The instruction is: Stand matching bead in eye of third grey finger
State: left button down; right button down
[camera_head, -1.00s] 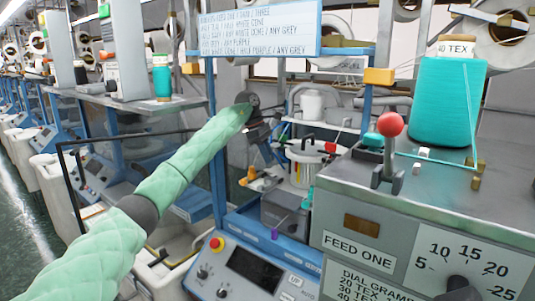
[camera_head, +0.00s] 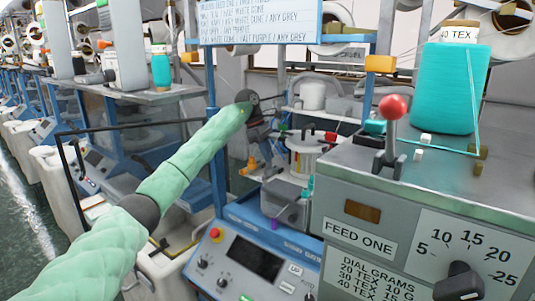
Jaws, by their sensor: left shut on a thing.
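My left arm comes in from the lower left in a pale green sleeve and ends in a dark wrist. My left gripper (camera_head: 263,133) is small and dark beyond the wrist, in front of the knitting machine (camera_head: 308,148). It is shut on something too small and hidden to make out. I cannot pick out the grey fingers or their eyes with certainty. Small white blocks (camera_head: 426,139) and brown blocks (camera_head: 481,152) sit on top of the grey feed box (camera_head: 350,165), well to the right of the gripper. My right gripper is not in view.
A red-knobbed lever (camera_head: 394,107) and a teal yarn cone (camera_head: 443,90) marked 40 TEX stand at the feed box. A blue control panel (camera_head: 245,262) is below the arm. A written sign (camera_head: 260,22) hangs above. A dark frame bar (camera_head: 90,130) crosses at the left.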

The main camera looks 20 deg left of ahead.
pick_arm(q)
jog(key=shift+f+b, duration=0.3)
jog(key=shift+f, duration=0.15)
dwell(0.3)
jog(key=shift+a+f+b, duration=0.2)
jog(key=shift+f+b, duration=0.35)
jog(key=shift+f, duration=0.15)
jog(key=c, duration=1.7)
grip_release()
jog(key=o, duration=0.4)
jog(key=shift+d, duration=0.1)
jog(key=shift+o, duration=0.3)
jog(key=shift+d, duration=0.15)
jog(key=shift+w, duration=0.1)
jog(key=shift+r, duration=0.1)
